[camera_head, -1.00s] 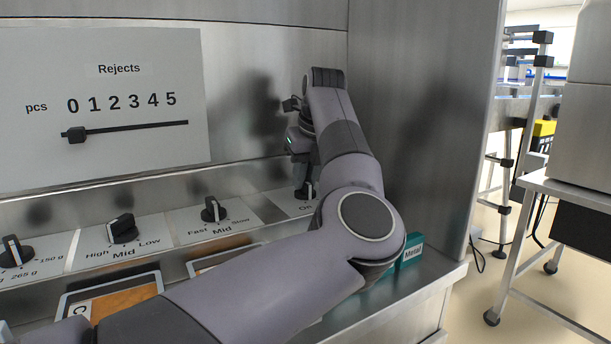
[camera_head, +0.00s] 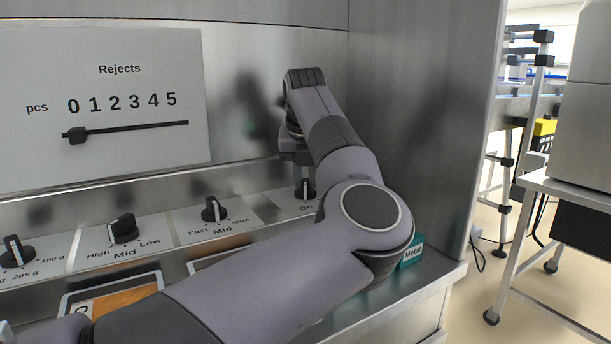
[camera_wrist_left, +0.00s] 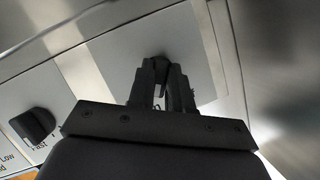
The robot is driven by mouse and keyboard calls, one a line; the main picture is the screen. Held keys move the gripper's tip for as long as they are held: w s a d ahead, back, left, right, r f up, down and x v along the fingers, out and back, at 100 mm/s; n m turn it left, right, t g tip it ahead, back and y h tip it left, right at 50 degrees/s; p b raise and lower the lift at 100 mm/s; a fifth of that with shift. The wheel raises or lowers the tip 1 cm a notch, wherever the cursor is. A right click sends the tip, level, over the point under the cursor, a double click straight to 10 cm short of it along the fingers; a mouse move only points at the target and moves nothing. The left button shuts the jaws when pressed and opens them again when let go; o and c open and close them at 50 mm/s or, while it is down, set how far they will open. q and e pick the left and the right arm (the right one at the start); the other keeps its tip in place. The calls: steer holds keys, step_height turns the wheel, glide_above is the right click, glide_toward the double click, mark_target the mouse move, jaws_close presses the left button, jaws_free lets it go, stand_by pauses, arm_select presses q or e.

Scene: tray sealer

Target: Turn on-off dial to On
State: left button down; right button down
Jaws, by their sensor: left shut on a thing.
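The on-off dial (camera_head: 305,192) is a small black knob on a white label plate at the right end of the sloped panel. The word "On" shows just below it. My left gripper (camera_head: 304,180) reaches down to it from above and is shut on it. In the left wrist view, the dark fingers (camera_wrist_left: 163,80) close around the black dial (camera_wrist_left: 162,60). The fingers partly hide the dial, so its exact pointer direction is hard to tell. My right gripper is not in view.
Other dials stand to the left: a Fast/Mid/Slow dial (camera_head: 213,210), a High/Mid/Low dial (camera_head: 123,229) and a weight dial (camera_head: 16,252). A Rejects slider (camera_head: 77,135) is on the back wall. A green Metal box (camera_head: 411,252) sits beside my elbow. A steel side wall rises at right.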

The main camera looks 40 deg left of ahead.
arm_select(q)
steer(key=c, duration=1)
jaws_free()
steer(key=shift+c, duration=0.2)
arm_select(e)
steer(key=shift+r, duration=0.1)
arm_select(q)
steer(key=p+v, duration=0.2)
steer(key=v, duration=0.5)
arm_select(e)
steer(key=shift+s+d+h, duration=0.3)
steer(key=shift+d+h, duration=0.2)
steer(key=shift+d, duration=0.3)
arm_select(q)
steer(key=shift+r, duration=0.1)
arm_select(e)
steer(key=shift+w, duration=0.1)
